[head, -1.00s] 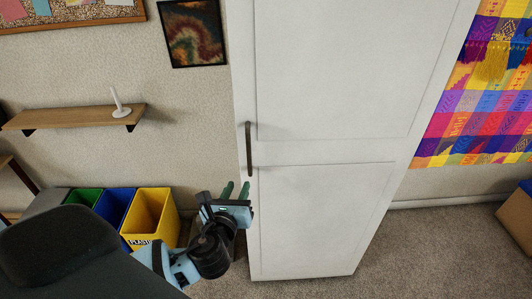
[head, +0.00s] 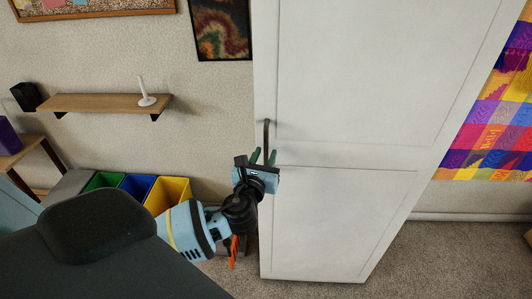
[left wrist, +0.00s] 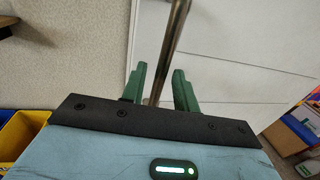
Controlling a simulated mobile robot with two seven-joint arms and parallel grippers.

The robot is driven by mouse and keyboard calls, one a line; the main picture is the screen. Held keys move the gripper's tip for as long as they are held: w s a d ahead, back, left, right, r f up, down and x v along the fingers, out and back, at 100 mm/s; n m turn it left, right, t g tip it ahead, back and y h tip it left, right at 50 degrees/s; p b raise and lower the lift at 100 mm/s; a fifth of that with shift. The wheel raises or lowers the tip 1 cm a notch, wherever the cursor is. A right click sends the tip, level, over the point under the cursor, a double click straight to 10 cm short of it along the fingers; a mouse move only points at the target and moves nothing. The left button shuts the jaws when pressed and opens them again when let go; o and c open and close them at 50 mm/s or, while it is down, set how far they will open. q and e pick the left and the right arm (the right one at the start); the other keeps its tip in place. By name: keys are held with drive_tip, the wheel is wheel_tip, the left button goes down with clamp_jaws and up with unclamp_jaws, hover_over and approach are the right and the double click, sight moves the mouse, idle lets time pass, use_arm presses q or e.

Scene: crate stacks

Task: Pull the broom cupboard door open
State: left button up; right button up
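The broom cupboard (head: 345,110) is tall and white, and its door is shut. A dark vertical bar handle (head: 267,134) sits near the door's left edge. My left gripper (head: 264,157) is at the lower part of the handle. In the left wrist view the green fingers (left wrist: 158,85) are apart, with the handle bar (left wrist: 172,45) running between them and a gap beside each finger. The lower end of the handle is hidden behind the gripper. My right gripper is not in view.
Green, blue and yellow bins (head: 168,193) stand against the wall left of the cupboard. A wooden shelf (head: 105,103) holds a white object. A colourful hanging (head: 490,125) is on the right wall. Carpet (head: 430,255) is free right of the cupboard.

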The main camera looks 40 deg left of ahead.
use_arm(q)
drive_tip(key=shift+x, duration=0.8)
drive_tip(key=shift+c, duration=0.4)
clamp_jaws()
